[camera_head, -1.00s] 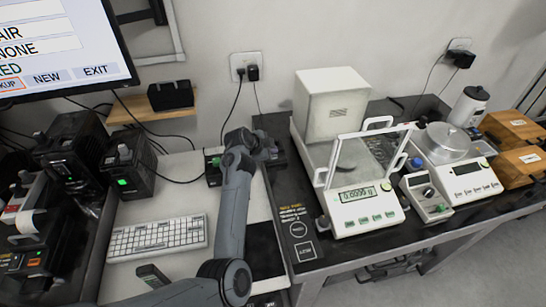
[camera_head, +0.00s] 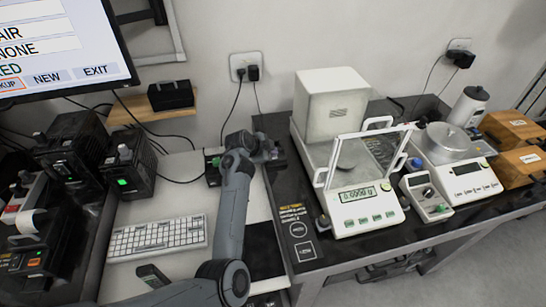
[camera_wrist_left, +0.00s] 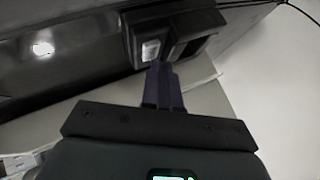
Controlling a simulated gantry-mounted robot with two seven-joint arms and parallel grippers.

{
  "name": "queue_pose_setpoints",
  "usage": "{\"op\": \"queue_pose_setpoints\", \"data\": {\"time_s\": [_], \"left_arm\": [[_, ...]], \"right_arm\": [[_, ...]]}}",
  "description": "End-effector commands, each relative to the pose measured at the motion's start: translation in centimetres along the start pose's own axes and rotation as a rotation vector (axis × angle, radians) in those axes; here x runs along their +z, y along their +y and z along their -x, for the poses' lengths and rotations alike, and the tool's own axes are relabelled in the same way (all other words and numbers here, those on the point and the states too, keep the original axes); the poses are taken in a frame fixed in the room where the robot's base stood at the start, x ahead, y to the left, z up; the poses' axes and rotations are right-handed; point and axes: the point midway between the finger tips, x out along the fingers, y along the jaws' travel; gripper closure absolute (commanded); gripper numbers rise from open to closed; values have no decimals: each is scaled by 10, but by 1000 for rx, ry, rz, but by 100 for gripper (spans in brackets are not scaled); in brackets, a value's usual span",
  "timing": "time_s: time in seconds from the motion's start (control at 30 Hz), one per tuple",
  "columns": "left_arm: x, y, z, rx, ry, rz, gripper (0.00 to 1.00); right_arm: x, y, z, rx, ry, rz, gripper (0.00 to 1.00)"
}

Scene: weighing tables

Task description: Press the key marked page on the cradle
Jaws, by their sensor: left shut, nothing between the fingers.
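A dark device with a small green light (camera_head: 215,162), which looks like the cradle, sits at the back of the pale desk, partly hidden behind my left arm. My left gripper (camera_head: 272,156) is at the back right of the desk, beside that device; its fingers are small and dark here. In the left wrist view the shut, empty fingers (camera_wrist_left: 162,80) point at a black box-shaped device (camera_wrist_left: 178,22) with a pale square patch. The fingertips overlap its lower edge; I cannot tell whether they touch it. The page marking is not readable. My right gripper is not in view.
A white keyboard (camera_head: 158,237) lies on the desk. Black devices (camera_head: 128,170) stand to the left under the monitor (camera_head: 60,45). An analytical balance (camera_head: 365,205) with a glass shield stands on the dark table to the right, with a second scale (camera_head: 468,178) beyond. Cables run along the wall.

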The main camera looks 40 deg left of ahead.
Motion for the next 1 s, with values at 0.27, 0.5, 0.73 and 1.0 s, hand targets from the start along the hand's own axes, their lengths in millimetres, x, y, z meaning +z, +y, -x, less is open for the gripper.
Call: {"op": "queue_pose_setpoints", "data": {"time_s": [0.27,0.5,0.73,1.0], "left_arm": [[1,1,-1,0,0,0,100],[3,2,-3,0,-1,0,100],[4,4,-5,0,-1,0,100],[4,4,-5,0,-1,0,100]], "right_arm": [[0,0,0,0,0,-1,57],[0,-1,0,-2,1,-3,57],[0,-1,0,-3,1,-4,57],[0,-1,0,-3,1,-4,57]]}}
